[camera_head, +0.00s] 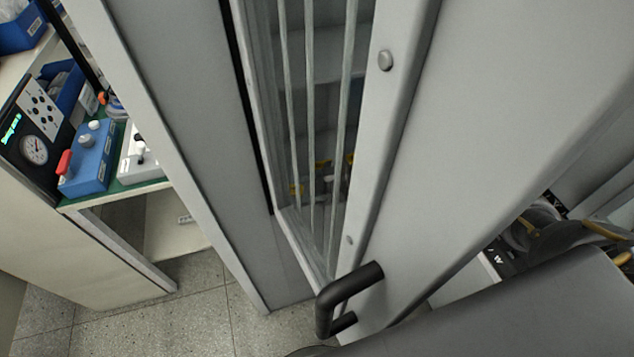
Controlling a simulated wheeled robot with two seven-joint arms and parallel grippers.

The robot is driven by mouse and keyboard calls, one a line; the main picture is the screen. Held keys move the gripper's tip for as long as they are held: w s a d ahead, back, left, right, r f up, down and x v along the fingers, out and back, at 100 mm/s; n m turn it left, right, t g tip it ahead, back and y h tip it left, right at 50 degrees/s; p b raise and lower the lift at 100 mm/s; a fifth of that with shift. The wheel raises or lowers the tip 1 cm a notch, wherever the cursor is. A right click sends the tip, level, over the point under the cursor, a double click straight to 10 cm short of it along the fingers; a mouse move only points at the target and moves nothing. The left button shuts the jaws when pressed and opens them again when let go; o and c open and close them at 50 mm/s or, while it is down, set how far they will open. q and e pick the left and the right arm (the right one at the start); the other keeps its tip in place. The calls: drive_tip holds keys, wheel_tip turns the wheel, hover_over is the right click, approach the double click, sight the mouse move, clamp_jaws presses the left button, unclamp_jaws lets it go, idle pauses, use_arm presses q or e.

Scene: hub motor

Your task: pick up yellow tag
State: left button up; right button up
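Small yellow patches, which may be yellow tags, show inside a grey cabinet behind the barred window of its door.
The cabinet door (480,110) fills the middle and right, with a black handle (345,297) low on it. A bench with a blue box (88,160) and a gauge panel (34,140) stands left. Tiled floor (200,310) shows below. A dark grey surface covers the lower right.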

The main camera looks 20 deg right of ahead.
use_arm(q)
drive_tip(key=shift+s, duration=0.1)
use_arm(e)
drive_tip(key=shift+c, duration=0.3)
drive_tip(key=c, duration=1)
use_arm(q)
drive_tip(key=shift+r, duration=0.1)
use_arm(e)
drive_tip(key=shift+a, duration=0.1)
drive_tip(key=shift+s+p, duration=0.45)
drive_tip(key=shift+s, duration=0.45)
drive_tip(key=shift+s+d+p, duration=0.15)
drive_tip(key=shift+s, duration=0.4)
drive_tip(key=shift+s+d+p, duration=0.15)
drive_tip(key=shift+s, duration=0.35)
use_arm(q)
drive_tip(key=shift+s+r, duration=0.7)
